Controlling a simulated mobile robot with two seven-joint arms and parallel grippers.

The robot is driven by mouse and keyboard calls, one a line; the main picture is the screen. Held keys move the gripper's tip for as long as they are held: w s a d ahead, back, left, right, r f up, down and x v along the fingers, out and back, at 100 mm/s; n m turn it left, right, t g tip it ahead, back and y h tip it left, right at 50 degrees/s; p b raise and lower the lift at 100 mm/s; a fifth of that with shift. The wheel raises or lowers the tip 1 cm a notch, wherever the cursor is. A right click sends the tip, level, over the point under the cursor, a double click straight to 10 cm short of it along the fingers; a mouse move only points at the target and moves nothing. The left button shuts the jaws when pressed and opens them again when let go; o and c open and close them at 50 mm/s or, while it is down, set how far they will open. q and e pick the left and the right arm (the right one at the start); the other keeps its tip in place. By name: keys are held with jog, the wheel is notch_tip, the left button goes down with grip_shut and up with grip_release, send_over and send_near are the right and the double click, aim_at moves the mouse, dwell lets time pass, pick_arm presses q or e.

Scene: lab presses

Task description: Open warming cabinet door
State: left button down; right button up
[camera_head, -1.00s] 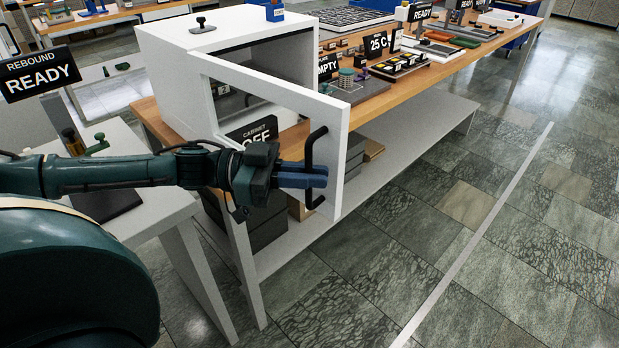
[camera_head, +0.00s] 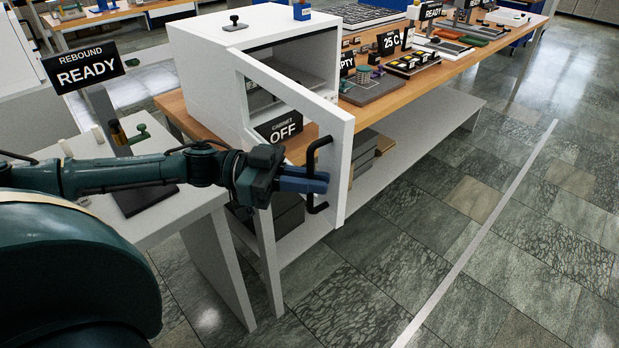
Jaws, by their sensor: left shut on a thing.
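The white warming cabinet (camera_head: 217,75) stands on the near end of the wooden-topped bench. Its white framed door (camera_head: 341,150) is swung outward, and part of the inside shows behind it. The door has a black bar handle (camera_head: 313,160) near its free edge. My left gripper (camera_head: 318,182), with blue fingers, is shut on the handle at about its middle. My right gripper is not in view.
A white side table (camera_head: 180,212) with a "REBOUND READY" sign (camera_head: 83,68) stands left of the bench, under my left arm. The bench (camera_head: 440,72) carries trays and signs further back. The tiled floor (camera_head: 450,220) to the right is clear.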

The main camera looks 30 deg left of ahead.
pick_arm(q)
jog(key=c, duration=1.9)
grip_release()
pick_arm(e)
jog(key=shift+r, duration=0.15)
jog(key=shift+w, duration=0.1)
pick_arm(q)
jog(key=shift+b+v, duration=0.9)
jog(key=shift+v, duration=5.65)
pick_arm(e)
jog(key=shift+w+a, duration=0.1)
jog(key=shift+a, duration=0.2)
